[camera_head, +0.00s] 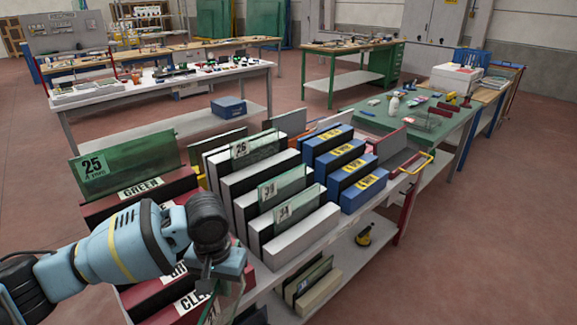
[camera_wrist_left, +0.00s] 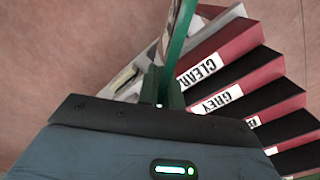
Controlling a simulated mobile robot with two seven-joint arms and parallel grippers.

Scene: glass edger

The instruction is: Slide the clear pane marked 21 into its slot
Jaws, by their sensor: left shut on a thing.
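My left gripper (camera_head: 222,283) is low at the near end of the red rack, beside the block labelled CLEAR (camera_head: 195,300). It is shut on a thin greenish clear pane (camera_head: 224,304), seen partly below the fingers; its number cannot be read. In the left wrist view the pane (camera_wrist_left: 181,38) stands out nearly edge-on from the fingertips (camera_wrist_left: 163,92). There it passes just left of the red CLEAR block (camera_wrist_left: 228,42). I cannot tell whether any of it is inside a slot. My right gripper is not in view.
More red blocks hold panes, including a green pane marked 25 (camera_head: 130,158). White blocks (camera_head: 305,232) with panes marked 26, 29 and 24 stand to the right, then blue blocks (camera_head: 365,190). A lower shelf (camera_head: 335,275) lies beneath. The floor at right is clear.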

